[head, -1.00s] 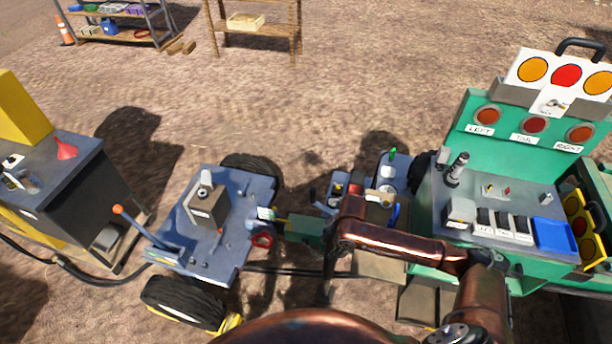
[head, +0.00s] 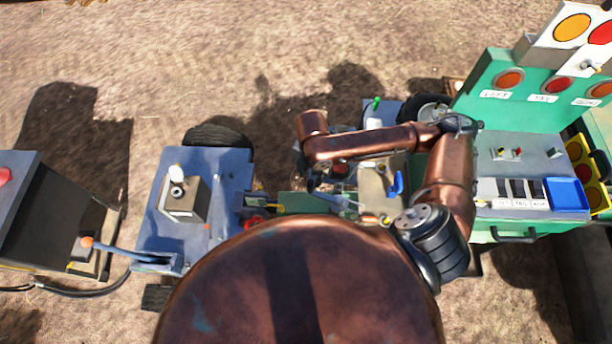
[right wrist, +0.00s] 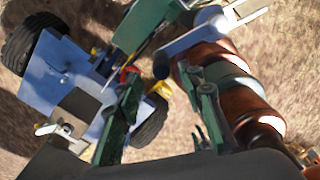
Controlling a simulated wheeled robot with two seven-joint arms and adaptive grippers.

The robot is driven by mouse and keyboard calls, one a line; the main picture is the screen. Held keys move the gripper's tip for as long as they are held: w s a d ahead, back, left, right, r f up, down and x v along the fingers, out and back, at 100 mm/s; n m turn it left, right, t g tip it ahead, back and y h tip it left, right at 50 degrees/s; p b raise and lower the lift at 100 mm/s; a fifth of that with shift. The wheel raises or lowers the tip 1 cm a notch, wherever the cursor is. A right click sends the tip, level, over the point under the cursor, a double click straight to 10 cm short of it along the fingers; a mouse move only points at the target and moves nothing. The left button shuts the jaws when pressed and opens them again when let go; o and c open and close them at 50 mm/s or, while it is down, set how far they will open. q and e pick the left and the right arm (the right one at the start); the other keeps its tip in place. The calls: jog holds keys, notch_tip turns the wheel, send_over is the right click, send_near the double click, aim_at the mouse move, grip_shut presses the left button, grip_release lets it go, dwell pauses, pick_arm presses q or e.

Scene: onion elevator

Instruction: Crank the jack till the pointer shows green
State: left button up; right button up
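My right gripper (head: 312,184) hangs at the end of its copper arm, over the coupling area between the blue trailer (head: 226,172) and the green unit. In the right wrist view its two dark green fingers (right wrist: 166,112) stand wide apart with nothing gripped between them. A blue-grey bar with a rounded end (right wrist: 196,36) lies beyond the fingertips, apart from them. A blue-grey bar (head: 338,199) also shows below the gripper in the head view; I cannot tell whether either is the jack's crank. The jack's pointer and its green mark cannot be made out. My left gripper is out of view.
The green unit (head: 508,236) with round lamps and switches stands at the right. A dark cabinet (head: 52,213) stands at the left, near an orange-tipped lever (head: 88,242). A green-tipped part (head: 375,104) rises behind my arm. The ground behind the trailer is open.

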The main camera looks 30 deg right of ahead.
aim_at(311, 186)
notch_tip(311, 186, down, 7)
jog(key=shift+s+f, duration=0.1)
jog(key=shift+s, duration=0.05)
jog(key=shift+c, duration=0.7)
grip_shut()
